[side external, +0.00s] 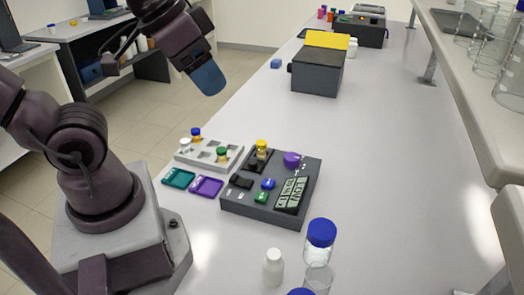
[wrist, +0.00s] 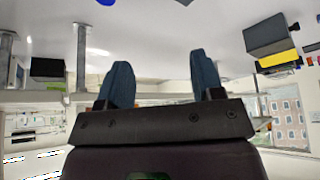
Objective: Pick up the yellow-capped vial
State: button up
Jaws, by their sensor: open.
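The yellow-capped vial (side external: 261,147) stands upright at the back left of the dark grey device (side external: 240,208), in or on a black fitting there. My gripper (side external: 208,80) is up in the air to the left of and above the vial, well apart from it. In the wrist view my gripper (wrist: 162,80) has its two blue fingers spread with nothing between them. The vial does not show in the wrist view.
A light rack (side external: 228,164) holds vials with blue, white and green caps. Teal (side external: 178,178) and purple (side external: 206,187) trays lie in front of it. A blue-capped jar (side external: 320,236) and white bottle (side external: 273,267) stand nearer. Glassware fills the right shelf (side external: 500,95). The bench middle is clear.

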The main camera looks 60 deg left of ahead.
jog(key=m+g, duration=0.6)
jog(key=m, duration=0.9)
send_over(261, 142)
notch_tip(261, 142, down, 17)
jog(key=shift+m, duration=0.4)
jog(key=f, duration=0.6)
jog(key=shift+d+f, duration=0.2)
jog(key=shift+f, duration=0.05)
jog(key=f, duration=0.6)
jog(key=shift+a+f, duration=0.2)
jog(key=c, duration=1)
